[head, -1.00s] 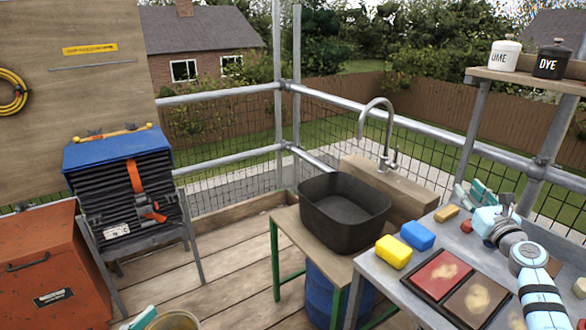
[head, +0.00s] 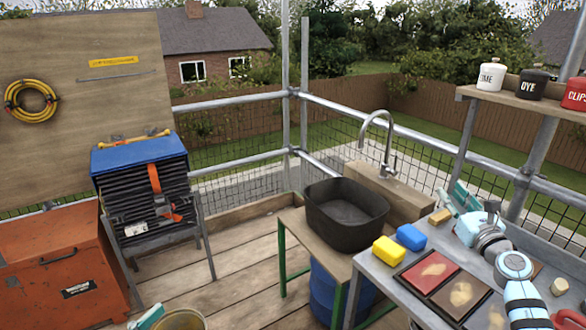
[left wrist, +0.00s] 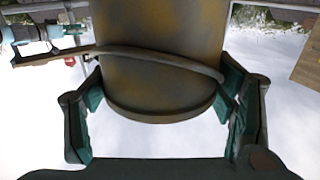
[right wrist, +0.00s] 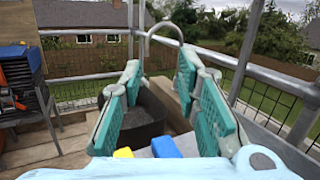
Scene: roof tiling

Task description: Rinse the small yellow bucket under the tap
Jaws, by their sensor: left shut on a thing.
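A dirty, yellow-brown bucket (left wrist: 155,60) fills the middle of the left wrist view, its dark handle band across it. My left gripper (left wrist: 160,108) is shut on it, one teal finger on each side. In the head view the bucket's rim (head: 180,319) shows at the bottom edge, beside my left gripper (head: 150,317); its inside is mostly cut off. The curved metal tap (head: 389,150) stands behind a black basin (head: 345,220). My right gripper (right wrist: 158,75) is open and empty; in the head view it (head: 455,201) is over the grey table, right of the basin.
A grey table (head: 380,262) at the right holds a yellow sponge (head: 389,250), a blue sponge (head: 411,237) and a pigment tray (head: 443,285). The basin sits on a green-legged bench (head: 298,225). An orange chest (head: 60,265) and a blue-topped unit (head: 140,155) stand left. Wooden decking between is clear.

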